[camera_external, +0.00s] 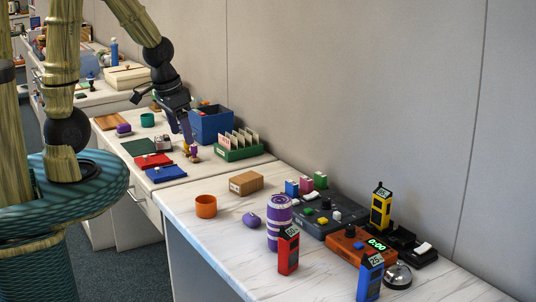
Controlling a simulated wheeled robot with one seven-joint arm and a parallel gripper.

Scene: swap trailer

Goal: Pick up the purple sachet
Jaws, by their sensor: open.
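Several purple things show, and I cannot tell for sure which is the sachet. A small rounded purple pouch-like item (252,220) lies on the near counter, left of a purple-and-white striped cylinder (279,232). Another small purple item (123,128) lies on the farther desk. A tiny purple-and-yellow item (193,151) stands on the same desk, just below my gripper (187,136). My gripper is open and points down over that desk, in front of the blue bin. The gap between its fingers is small in this view, and contact with the tiny item cannot be made out.
A blue bin (211,125) and a green card box (238,152) stand close to my gripper's right. Red (153,161) and blue (166,174) flat items lie left of it. The near counter holds an orange cup (206,206), a wooden block (246,183) and several devices.

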